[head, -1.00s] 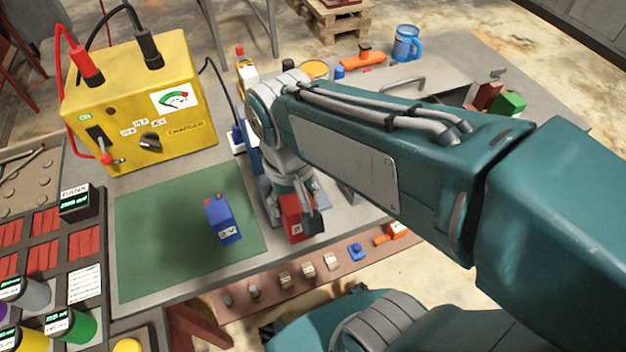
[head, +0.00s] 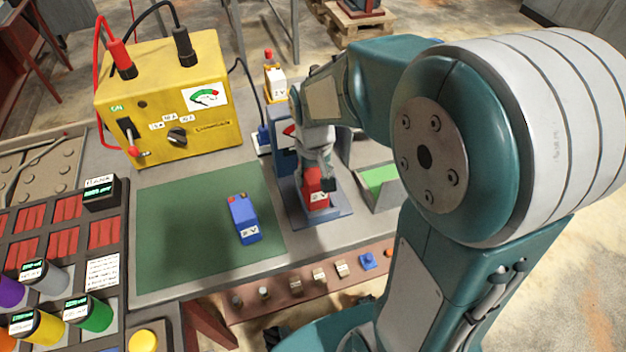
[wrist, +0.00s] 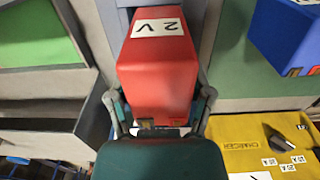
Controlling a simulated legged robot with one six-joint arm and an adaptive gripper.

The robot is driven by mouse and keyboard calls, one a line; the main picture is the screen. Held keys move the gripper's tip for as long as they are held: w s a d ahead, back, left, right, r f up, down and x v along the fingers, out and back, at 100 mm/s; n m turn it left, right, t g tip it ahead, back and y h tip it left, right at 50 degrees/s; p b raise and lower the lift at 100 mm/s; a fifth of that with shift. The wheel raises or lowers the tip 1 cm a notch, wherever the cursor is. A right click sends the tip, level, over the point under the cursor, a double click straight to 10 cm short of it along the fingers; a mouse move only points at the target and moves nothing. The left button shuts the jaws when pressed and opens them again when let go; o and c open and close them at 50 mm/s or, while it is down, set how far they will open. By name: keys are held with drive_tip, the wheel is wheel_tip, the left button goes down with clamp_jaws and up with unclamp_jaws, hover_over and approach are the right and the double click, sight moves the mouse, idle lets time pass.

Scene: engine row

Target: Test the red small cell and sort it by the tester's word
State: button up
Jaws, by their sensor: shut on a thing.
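The red small cell (wrist: 158,72), labelled 2 V, is between the fingers of my gripper (wrist: 158,115) in the wrist view. In the head view my gripper (head: 318,165) points down and is shut on the red cell (head: 317,185), which is at the blue-grey tester (head: 284,150) over its base plate (head: 322,220). I cannot tell whether the cell touches the plate. The tester's dial is partly hidden by my arm, so its word cannot be read.
A yellow charger (head: 165,105) with red and black leads stands at back left. A bin with a green inside (head: 378,182) is right of the tester. A rack with several coloured cylinders is at left.

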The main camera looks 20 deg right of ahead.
drive_tip(key=shift+w+f, duration=0.2)
drive_tip(key=f, duration=0.1)
drive_tip(key=d+f, duration=0.1)
drive_tip(key=f, duration=0.1)
drive_tip(key=shift+w+d, duration=0.2)
drive_tip(key=shift+d, duration=0.05)
drive_tip(key=shift+f, duration=0.35)
drive_tip(key=shift+a, duration=0.2)
drive_tip(key=shift+a, duration=0.1)
drive_tip(key=o, duration=1.1)
drive_tip(key=shift+o, duration=1.1)
